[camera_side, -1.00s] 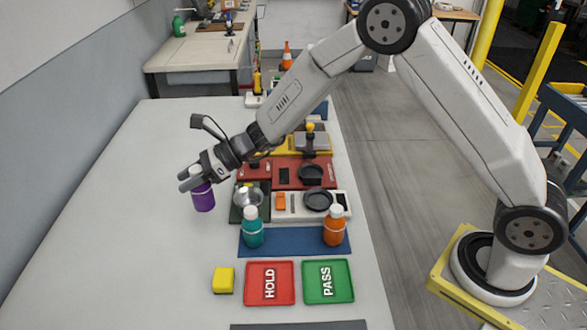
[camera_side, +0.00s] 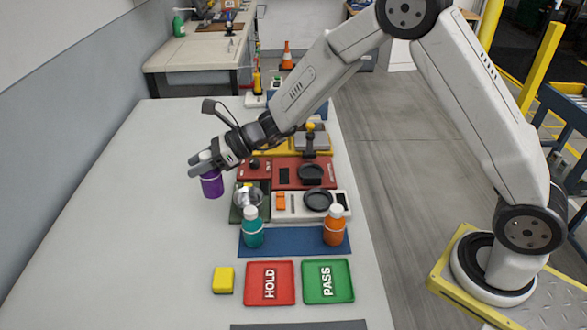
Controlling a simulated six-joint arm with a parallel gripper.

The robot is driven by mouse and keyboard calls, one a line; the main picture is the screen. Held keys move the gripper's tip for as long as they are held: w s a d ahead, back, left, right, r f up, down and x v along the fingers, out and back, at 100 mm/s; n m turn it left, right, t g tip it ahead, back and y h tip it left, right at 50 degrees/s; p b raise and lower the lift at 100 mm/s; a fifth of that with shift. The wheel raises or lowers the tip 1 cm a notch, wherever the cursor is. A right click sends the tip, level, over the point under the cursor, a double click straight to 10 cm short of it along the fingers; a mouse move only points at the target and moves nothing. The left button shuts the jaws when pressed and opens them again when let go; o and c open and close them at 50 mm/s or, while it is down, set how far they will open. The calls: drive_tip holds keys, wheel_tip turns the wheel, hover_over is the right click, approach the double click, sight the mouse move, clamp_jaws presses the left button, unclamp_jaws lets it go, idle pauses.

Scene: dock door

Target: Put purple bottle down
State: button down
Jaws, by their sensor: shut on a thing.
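The purple bottle (camera_side: 212,186) has a white cap and hangs upright below my gripper (camera_side: 203,167). My gripper is shut on its upper part, near the cap. The bottle is at the left of the row of stations, over the pale table (camera_side: 130,215). I cannot tell for sure whether its base touches the table. A blue mat (camera_side: 291,241) lies to the lower right, with a teal bottle (camera_side: 252,232) at its left end and an orange bottle (camera_side: 333,231) at its right end. The mat is bare between them.
A dark green tray with a metal bowl (camera_side: 247,197) is just right of the purple bottle. A white station (camera_side: 310,206) and red station (camera_side: 305,173) are further right. A yellow block (camera_side: 223,280), red HOLD tray (camera_side: 270,283) and green PASS tray (camera_side: 328,281) lie in front. The table's left is clear.

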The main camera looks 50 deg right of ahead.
drive_tip(key=s+d+r+m+t+h, duration=0.2)
drive_tip(key=s+d+r+m+h, duration=0.15)
drive_tip(key=d, duration=0.45)
drive_tip(key=s+d+r+m+t+h, duration=0.2)
drive_tip(key=s+d+r+m+t, duration=0.15)
drive_tip(key=d, duration=0.45)
drive_tip(key=s+a+f+n+g+y, duration=0.2)
drive_tip(key=s+a+f+n+g, duration=0.1)
drive_tip(key=s, duration=0.4)
drive_tip(key=s+a+f+n+g+y, duration=0.3)
drive_tip(key=s+a+f+n+g, duration=0.1)
drive_tip(key=s, duration=0.3)
drive_tip(key=s+a+f+n+g+y, duration=0.3)
drive_tip(key=s+n+g, duration=0.2)
drive_tip(key=s, duration=0.3)
drive_tip(key=shift+a+f+n, duration=0.15)
drive_tip(key=shift+a+n, duration=0.1)
drive_tip(key=shift+n, duration=0.35)
drive_tip(key=shift+s+f, duration=0.1)
drive_tip(key=shift+f, duration=1.85)
drive_tip(key=shift+f, duration=0.15)
drive_tip(key=shift+f, duration=1.85)
